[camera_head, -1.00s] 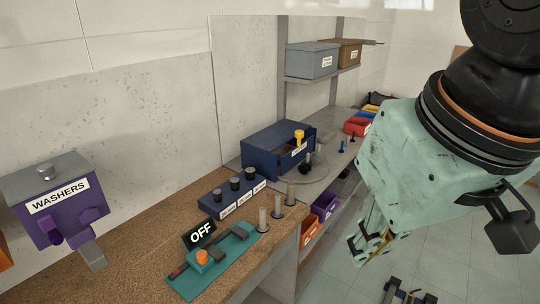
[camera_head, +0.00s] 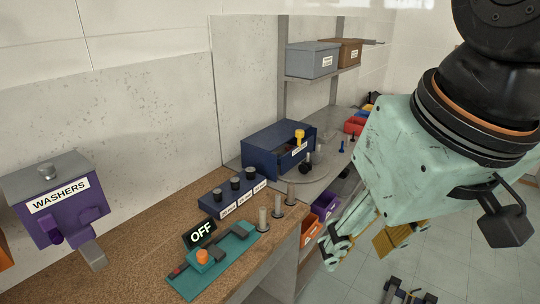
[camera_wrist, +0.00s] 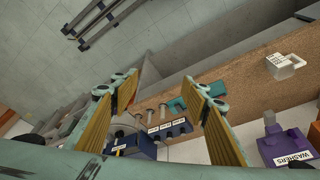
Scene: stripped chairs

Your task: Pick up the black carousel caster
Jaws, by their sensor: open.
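The black caster (camera_head: 307,169) stands on the grey round carousel plate (camera_head: 318,176), in front of the blue drawer box (camera_head: 262,150). A yellow-topped caster (camera_head: 299,136) stands close to it, by the box. My gripper (camera_head: 368,240) is open and empty, in front of the bench and to the right of the carousel, with its fingers spread wide. In the wrist view my gripper (camera_wrist: 160,85) shows both yellow-padded fingers apart with nothing between their tips.
A dark blue block with black knobs (camera_head: 233,192), grey posts (camera_head: 263,219) and a teal switch panel marked OFF (camera_head: 222,258) stand on the bench. A purple washers dispenser (camera_head: 60,200) is at left. Bins (camera_head: 324,205) sit under the bench.

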